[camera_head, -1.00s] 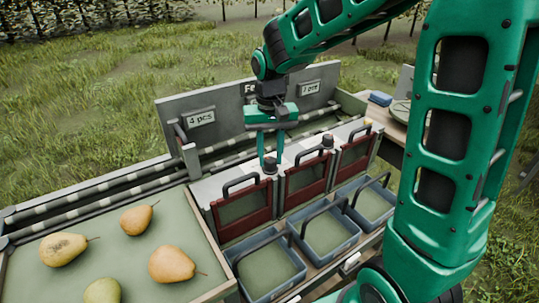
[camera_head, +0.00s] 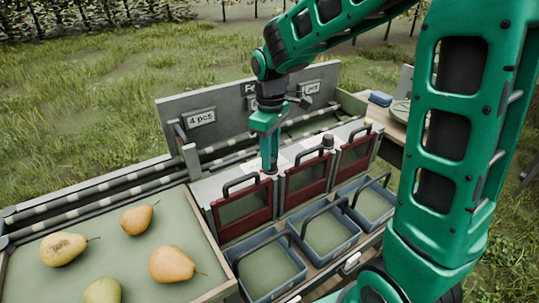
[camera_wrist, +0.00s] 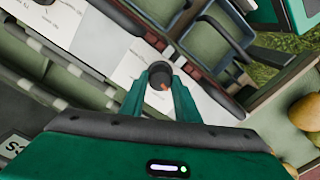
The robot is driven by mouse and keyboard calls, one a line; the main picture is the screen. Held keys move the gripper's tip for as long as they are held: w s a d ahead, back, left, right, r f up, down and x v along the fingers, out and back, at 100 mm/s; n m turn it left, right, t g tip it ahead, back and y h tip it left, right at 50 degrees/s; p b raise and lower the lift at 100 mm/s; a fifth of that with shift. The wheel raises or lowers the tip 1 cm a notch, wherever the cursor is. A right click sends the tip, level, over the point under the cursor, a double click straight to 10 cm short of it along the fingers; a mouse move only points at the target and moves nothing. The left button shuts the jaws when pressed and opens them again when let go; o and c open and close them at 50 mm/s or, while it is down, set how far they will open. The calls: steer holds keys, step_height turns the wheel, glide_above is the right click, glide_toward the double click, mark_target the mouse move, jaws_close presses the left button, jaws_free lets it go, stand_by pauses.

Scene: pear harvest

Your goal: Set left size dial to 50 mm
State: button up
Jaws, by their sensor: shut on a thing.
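The left size dial (camera_wrist: 159,74) is a dark round knob with a small red-orange pointer mark, on a pale panel (camera_wrist: 112,82). The pointer faces the lower right in the wrist view; the scale print is too small to read. My gripper (camera_wrist: 164,84) is shut on the dial, one finger on each side. In the head view my gripper (camera_head: 270,168) points straight down at the panel above the left red gate (camera_head: 241,208) and hides most of the dial.
The middle dial (camera_head: 328,141) and right dial (camera_head: 367,123) stand farther right. Black handles rise from the gates and blue-grey bins (camera_head: 270,292) in front. A tray (camera_head: 95,220) with several pears lies at the left. A grey sign board (camera_head: 225,112) stands behind.

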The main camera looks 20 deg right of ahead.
steer(key=shift+w+d+r+n, duration=0.1)
steer(key=shift+w+n, duration=0.05)
steer(key=shift+n, duration=0.55)
steer(key=shift+w+r+n, duration=0.1)
steer(key=shift+n, duration=0.6)
steer(key=o, duration=1)
steer(key=shift+o, duration=0.2)
steer(key=shift+s+f, duration=0.1)
step_height(320, 180, up, 11)
steer(key=shift+f, duration=0.15)
